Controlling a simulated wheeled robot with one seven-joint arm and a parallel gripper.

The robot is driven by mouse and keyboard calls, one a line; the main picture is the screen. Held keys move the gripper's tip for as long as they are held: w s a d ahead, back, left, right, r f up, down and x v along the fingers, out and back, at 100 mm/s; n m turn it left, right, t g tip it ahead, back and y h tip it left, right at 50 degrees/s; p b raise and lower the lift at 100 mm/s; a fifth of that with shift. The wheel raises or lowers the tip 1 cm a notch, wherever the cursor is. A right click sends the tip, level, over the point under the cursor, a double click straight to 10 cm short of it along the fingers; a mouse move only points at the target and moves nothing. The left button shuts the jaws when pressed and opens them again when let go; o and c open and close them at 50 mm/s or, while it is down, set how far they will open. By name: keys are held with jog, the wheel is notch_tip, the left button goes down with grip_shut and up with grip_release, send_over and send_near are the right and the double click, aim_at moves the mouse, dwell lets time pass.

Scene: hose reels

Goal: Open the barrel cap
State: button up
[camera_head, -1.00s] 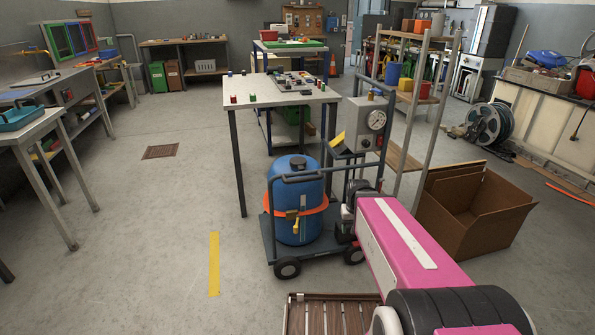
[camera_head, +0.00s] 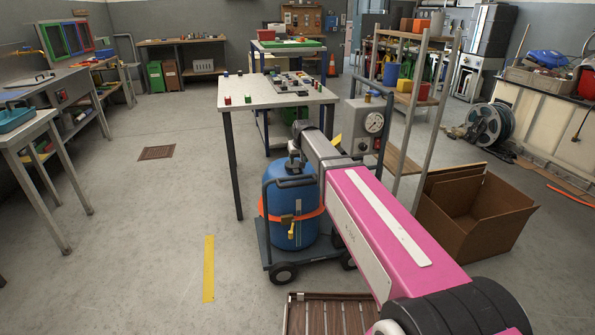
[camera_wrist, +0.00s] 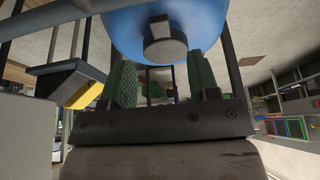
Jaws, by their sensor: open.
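A blue barrel (camera_head: 290,228) with an orange strap (camera_head: 312,215) stands upright on a wheeled cart (camera_head: 270,255) in the head view. Its dark round cap (camera_wrist: 165,42) shows in the wrist view, on the blue barrel top (camera_wrist: 120,22). My gripper (camera_wrist: 160,82) is open, its two green-padded fingers apart with nothing between them. The cap lies just beyond the fingertips, roughly between them in the picture, and looks apart from them. In the head view my gripper (camera_head: 294,163) is over the barrel top and largely hides the cap.
A table (camera_head: 270,97) with small parts is behind the barrel. An open cardboard box (camera_head: 475,210) is at right, a wooden pallet (camera_head: 328,312) in front. Floor at left is clear.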

aim_at(297, 171)
jog(key=x, duration=0.8)
grip_shut()
